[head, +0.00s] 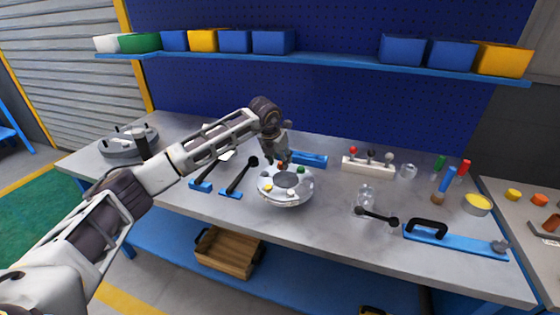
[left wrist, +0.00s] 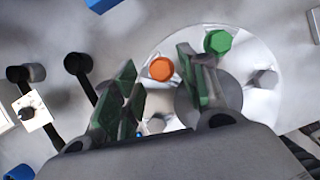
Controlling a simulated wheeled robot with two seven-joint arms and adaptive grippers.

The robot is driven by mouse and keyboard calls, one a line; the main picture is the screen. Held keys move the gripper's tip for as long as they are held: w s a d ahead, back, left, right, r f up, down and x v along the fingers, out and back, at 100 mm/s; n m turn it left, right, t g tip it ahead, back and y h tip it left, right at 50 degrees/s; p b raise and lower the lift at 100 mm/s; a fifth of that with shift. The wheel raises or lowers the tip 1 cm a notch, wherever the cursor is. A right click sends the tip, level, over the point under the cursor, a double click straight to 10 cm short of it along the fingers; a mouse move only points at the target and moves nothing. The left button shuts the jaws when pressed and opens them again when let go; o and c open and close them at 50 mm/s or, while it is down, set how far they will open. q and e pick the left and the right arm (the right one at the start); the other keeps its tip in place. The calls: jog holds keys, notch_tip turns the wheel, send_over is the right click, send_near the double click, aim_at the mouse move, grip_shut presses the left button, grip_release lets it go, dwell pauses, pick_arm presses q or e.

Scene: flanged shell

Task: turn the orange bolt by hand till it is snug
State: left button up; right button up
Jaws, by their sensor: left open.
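The round silver flanged shell (head: 287,197) stands on the bench in the head view and fills the middle right of the left wrist view (left wrist: 285,108). The orange bolt (left wrist: 161,69) has a hexagonal head and sits at the shell's flange. A green bolt (left wrist: 218,42) and a grey bolt (left wrist: 265,78) sit farther round the flange. My left gripper (head: 281,160) is over the far side of the shell, pointing down. In the left wrist view its fingers are apart, with the orange bolt showing in the gap between them. I cannot tell the height gap. My right gripper is out of view.
Two black-handled tools on blue bases (head: 236,180) lie left of the shell. A white rack with coloured knobs (head: 368,163), a glass jar (head: 366,198) and a blue plate with a black handle (head: 450,240) are to the right. A grey round part (head: 125,147) stands far left.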

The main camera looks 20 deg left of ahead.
pick_arm(q)
jog(key=shift+w+d+f, duration=0.1)
jog(key=shift+w+f, duration=0.05)
jog(key=shift+f, duration=0.2)
grip_shut()
